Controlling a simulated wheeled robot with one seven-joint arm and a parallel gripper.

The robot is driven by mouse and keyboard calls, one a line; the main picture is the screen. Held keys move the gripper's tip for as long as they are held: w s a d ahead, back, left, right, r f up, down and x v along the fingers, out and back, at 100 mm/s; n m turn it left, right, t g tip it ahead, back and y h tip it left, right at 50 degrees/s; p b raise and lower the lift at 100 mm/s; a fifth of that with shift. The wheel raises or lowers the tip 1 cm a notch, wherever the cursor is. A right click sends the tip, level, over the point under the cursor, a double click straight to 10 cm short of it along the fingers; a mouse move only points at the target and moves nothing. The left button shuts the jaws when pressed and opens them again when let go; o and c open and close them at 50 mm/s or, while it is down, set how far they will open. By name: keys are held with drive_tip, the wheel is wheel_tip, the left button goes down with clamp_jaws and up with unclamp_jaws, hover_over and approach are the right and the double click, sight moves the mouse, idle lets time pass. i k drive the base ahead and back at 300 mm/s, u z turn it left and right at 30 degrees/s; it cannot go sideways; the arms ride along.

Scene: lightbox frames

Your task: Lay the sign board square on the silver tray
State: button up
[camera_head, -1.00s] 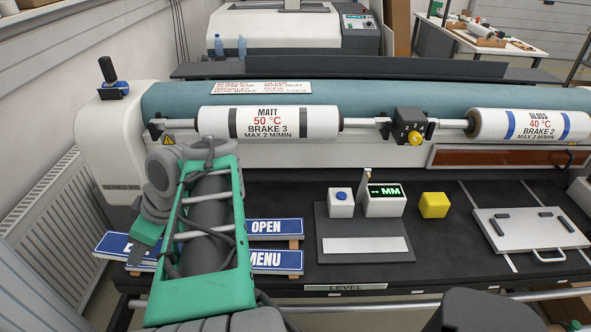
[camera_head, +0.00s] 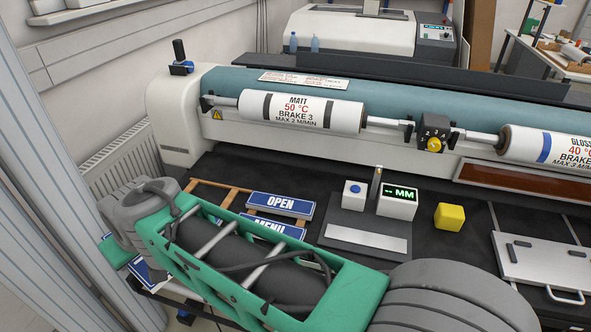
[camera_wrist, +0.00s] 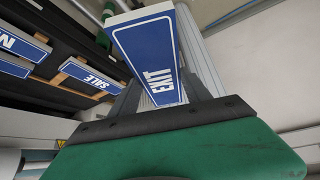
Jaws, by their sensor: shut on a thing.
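The sign board, blue with a white border and the word EXIT (camera_wrist: 148,50), is held in my gripper (camera_wrist: 168,98) in the wrist view. The dark fingers are shut on its near end, and the board points away from the green palm, clear of the rack. In the head view my arm hides the gripper; part of a blue board (camera_head: 152,272) shows at the lower left beside the arm. The silver tray (camera_head: 530,262), with a handle and dark blocks on it, lies at the right of the table, far from my gripper and cut by the picture edge.
A wooden rack (camera_head: 228,196) holds the OPEN board (camera_head: 281,205) and the MENU board (camera_head: 272,227); a SALE board (camera_wrist: 88,77) shows in the wrist view. A grey plate (camera_head: 340,250), a gauge (camera_head: 397,203) and a yellow cube (camera_head: 449,216) lie between rack and tray. Rollers stand behind.

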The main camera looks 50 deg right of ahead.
sight(553, 263)
drive_tip(key=u, duration=0.45)
drive_tip(key=k, duration=0.7)
drive_tip(key=u, duration=0.6)
drive_tip(key=k, duration=1.3)
drive_tip(key=z, duration=1.2)
drive_tip(key=k, duration=0.4)
drive_tip(key=z, duration=0.4)
